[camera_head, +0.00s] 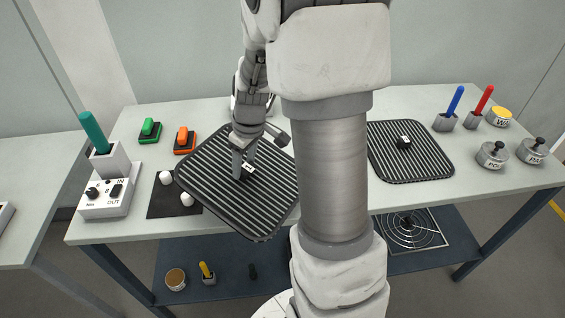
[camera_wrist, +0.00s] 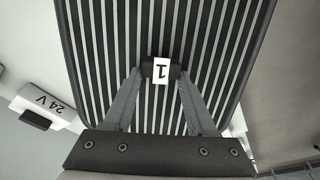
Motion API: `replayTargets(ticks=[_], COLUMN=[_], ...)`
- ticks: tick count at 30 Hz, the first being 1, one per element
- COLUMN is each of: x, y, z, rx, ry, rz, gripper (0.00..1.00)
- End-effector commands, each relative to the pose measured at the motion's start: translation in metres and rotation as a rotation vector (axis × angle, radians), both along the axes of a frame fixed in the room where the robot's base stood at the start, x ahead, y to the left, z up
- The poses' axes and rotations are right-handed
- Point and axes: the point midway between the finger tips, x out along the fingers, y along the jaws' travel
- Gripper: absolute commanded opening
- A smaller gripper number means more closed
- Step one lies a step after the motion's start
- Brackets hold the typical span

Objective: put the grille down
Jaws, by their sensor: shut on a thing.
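A black slatted grille (camera_head: 215,168) hangs from my gripper (camera_head: 243,170) at the middle-left of the table, its near corner covering the table's front edge. It appears to be above the tabletop; the exact gap is unclear. In the wrist view, the gripper (camera_wrist: 161,72) is shut on the small black knob labelled 1 at the centre of the grille (camera_wrist: 160,25). A second, similar grille (camera_head: 432,158) lies on the table (camera_head: 470,196) at the right, with its own labelled knob. My arm hides the space between the two grilles.
A dark mat (camera_head: 158,205) with white knobs lies left of the held grille, partly under it. Green (camera_head: 150,131) and orange (camera_head: 185,140) blocks stand behind. A control box (camera_head: 107,197) is at the left. Lidded pots (camera_head: 492,156) are at the right. A round vent (camera_head: 408,231) sits on the lower shelf.

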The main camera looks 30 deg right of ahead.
Motion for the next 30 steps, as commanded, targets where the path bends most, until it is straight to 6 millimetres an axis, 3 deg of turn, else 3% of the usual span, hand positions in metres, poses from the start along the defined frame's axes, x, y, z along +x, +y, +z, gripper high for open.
replayTargets(ticks=[1, 6, 9, 14, 17, 20, 30], x=[-0.003, -0.029, -0.047, -0.066, -0.068, -0.058, 0.004], y=[-0.022, -0.085, -0.115, -0.144, -0.149, -0.142, -0.099], z=[0.001, 0.011, 0.018, 0.025, 0.025, 0.017, -0.028], rx=[-0.018, -0.103, -0.153, -0.208, -0.222, -0.225, -0.224], ry=[0.029, 0.135, 0.178, 0.214, 0.222, 0.225, 0.224], rz=[0.073, 0.371, 0.507, 0.638, 0.672, 0.684, 0.683], gripper=[0.0, 0.0, 0.0, 0.0, 0.0, 0.0, 0.0])
